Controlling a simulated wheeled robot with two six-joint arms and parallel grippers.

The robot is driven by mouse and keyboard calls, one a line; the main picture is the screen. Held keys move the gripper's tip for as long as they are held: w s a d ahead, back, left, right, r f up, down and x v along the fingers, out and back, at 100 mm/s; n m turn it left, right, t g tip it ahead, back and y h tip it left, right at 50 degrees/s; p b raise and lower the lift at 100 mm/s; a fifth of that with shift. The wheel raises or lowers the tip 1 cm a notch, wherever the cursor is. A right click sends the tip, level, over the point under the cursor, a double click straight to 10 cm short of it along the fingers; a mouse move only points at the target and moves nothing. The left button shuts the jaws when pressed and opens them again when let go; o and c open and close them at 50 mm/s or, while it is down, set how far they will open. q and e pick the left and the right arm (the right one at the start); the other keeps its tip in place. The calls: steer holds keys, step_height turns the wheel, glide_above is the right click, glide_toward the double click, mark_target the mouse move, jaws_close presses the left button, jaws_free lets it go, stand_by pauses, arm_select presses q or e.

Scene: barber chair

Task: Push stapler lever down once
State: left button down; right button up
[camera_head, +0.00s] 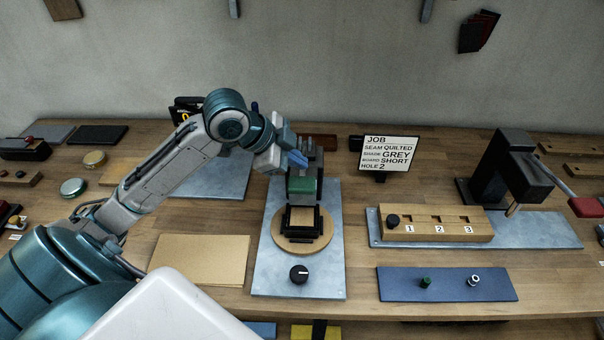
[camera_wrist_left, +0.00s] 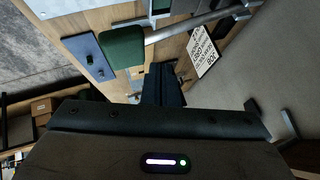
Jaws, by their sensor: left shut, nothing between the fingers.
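The stapler seems to be the upright device with a green head (camera_head: 303,188) at the middle of the bench, above a round wooden disc on a grey metal plate (camera_head: 270,258). A green block on a metal bar, apparently the same head, shows in the left wrist view (camera_wrist_left: 122,47). My left gripper (camera_head: 297,159) is shut and empty, just above and behind the green head at the device's top. Its dark fingers also show in the left wrist view (camera_wrist_left: 163,85). I cannot tell whether it touches the device, and it partly hides the top. My right gripper is out of view.
A job sign (camera_head: 389,153) stands behind right. A black press (camera_head: 492,172) with a red handle and a numbered wooden block (camera_head: 450,224) are at right. A blue mat (camera_head: 447,290) holds two small parts. A tan board (camera_head: 199,259) lies at left.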

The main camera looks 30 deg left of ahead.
mark_target(299, 176)
arm_select(q)
steer(key=shift+f, duration=0.1)
stand_by(0.3)
steer(key=shift+f, duration=0.3)
steer(key=shift+f, duration=0.15)
stand_by(0.3)
steer(key=shift+s+d+f+b, duration=0.15)
steer(key=shift+f+b, duration=0.2)
steer(key=shift+f, duration=0.35)
stand_by(0.5)
steer(key=shift+s+f, duration=0.1)
steer(key=shift+f, duration=0.6)
stand_by(0.6)
stand_by(0.5)
steer(key=shift+w+r+p, duration=0.15)
steer(key=shift+r+p, duration=0.8)
steer(key=shift+r, duration=0.05)
steer(key=shift+w+r+p, duration=0.1)
steer(key=shift+r+p, duration=0.8)
steer(key=shift+r, duration=0.1)
